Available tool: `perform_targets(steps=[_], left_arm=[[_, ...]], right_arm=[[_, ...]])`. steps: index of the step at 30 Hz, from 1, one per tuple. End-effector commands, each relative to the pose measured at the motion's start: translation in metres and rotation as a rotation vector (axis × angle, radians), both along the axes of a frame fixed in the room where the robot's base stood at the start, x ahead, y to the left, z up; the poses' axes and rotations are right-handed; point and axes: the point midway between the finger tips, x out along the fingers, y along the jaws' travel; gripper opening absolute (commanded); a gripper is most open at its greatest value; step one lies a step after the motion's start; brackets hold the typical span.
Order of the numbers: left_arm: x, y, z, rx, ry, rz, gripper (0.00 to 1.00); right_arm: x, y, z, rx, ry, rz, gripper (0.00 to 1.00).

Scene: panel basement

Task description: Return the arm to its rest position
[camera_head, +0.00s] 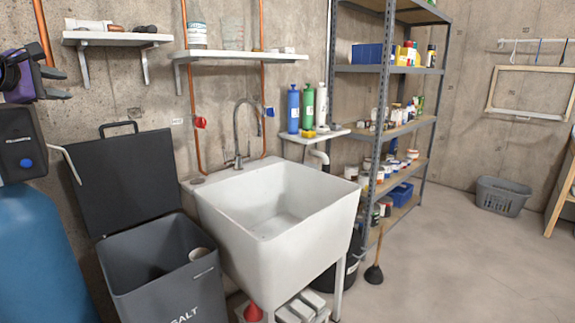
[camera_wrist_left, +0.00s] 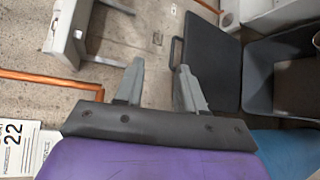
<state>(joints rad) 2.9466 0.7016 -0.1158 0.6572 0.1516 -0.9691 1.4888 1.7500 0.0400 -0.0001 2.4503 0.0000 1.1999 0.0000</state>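My left gripper (camera_head: 64,84) is at the far left edge of the head view, in front of the wall and above the blue tank. In the left wrist view its two grey fingers (camera_wrist_left: 161,68) stand apart with nothing between them. Its purple and black body shows behind the fingers. The rest of my left arm is outside the head view. My right gripper is in neither view.
A blue tank (camera_head: 40,250) and its dark control head (camera_head: 20,145) are below the gripper. A salt bin (camera_head: 165,285) with a raised lid (camera_head: 125,180), a white sink (camera_head: 285,225) and wall shelves (camera_head: 118,38) are to the right.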

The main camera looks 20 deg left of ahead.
Motion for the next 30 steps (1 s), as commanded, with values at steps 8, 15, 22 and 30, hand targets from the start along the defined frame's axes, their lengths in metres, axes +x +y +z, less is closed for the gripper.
perform_targets(steps=[8, 15, 22, 30], left_arm=[[0.024, -0.002, 0.004, 0.146, -0.104, 0.014, 0.39], [0.088, -0.053, -0.035, 0.347, -0.141, 0.006, 0.39], [0.155, -0.141, -0.172, 0.58, -0.01, -0.027, 0.39], [0.137, -0.242, -0.395, 0.826, 0.273, -0.135, 0.39]], right_arm=[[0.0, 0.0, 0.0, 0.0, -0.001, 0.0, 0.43], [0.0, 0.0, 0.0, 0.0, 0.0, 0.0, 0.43], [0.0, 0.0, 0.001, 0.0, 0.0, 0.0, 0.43], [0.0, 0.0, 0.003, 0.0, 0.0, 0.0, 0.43]])
